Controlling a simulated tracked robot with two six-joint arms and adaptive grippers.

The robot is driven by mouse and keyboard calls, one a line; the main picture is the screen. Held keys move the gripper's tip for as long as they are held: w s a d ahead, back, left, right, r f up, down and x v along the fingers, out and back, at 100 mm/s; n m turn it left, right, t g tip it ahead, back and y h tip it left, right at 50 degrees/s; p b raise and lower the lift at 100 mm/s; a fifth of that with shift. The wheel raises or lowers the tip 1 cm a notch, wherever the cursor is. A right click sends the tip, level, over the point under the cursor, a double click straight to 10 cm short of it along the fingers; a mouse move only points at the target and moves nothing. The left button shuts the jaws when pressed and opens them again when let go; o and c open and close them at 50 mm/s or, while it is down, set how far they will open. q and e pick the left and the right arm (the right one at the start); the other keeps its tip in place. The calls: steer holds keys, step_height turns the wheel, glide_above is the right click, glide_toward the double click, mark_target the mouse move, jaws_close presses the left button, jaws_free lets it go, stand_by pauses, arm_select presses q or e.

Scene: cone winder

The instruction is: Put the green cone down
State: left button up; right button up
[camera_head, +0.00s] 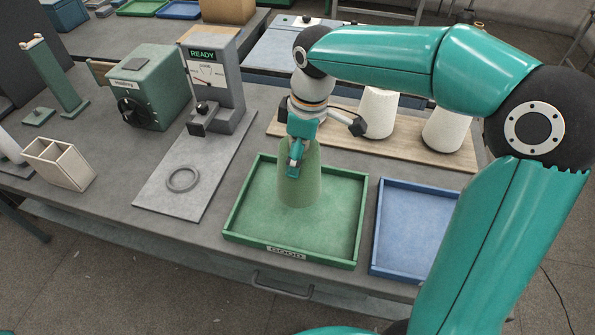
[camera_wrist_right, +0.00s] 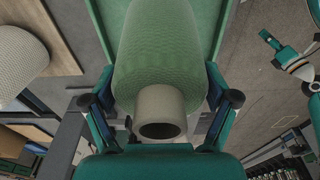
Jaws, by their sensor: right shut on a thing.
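The green cone (camera_head: 299,185) is upright, wide end down, over the middle of the green tray (camera_head: 232,222). I cannot tell whether its base touches the tray floor. My right gripper (camera_head: 295,160) is at the cone's top, shut on it. In the right wrist view the cone (camera_wrist_right: 160,50) lies between the two fingers (camera_wrist_right: 160,100), with its pale tube end toward the camera. Part of what looks like my left gripper (camera_wrist_right: 275,42) shows at the right edge of that view; its jaw state is unclear. The head view does not show it.
A blue tray (camera_head: 412,225) stands right of the green tray. Two white cones (camera_head: 378,112) stand on a wooden board (camera_head: 410,150) behind. A gauge stand marked READY (camera_head: 215,85) and a grey plate with a ring (camera_head: 182,180) are to the left.

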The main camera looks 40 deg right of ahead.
steer(key=shift+f, duration=2.8)
steer(key=o, duration=1.1)
steer(key=shift+f, duration=0.1)
steer(key=r, duration=0.4)
steer(key=s+r, duration=0.1)
steer(key=r, duration=0.3)
steer(key=d+r, duration=0.1)
steer(key=r, duration=0.3)
steer(key=shift+s+r, duration=0.1)
steer(key=shift+s, duration=0.05)
steer(key=shift+p, duration=0.35)
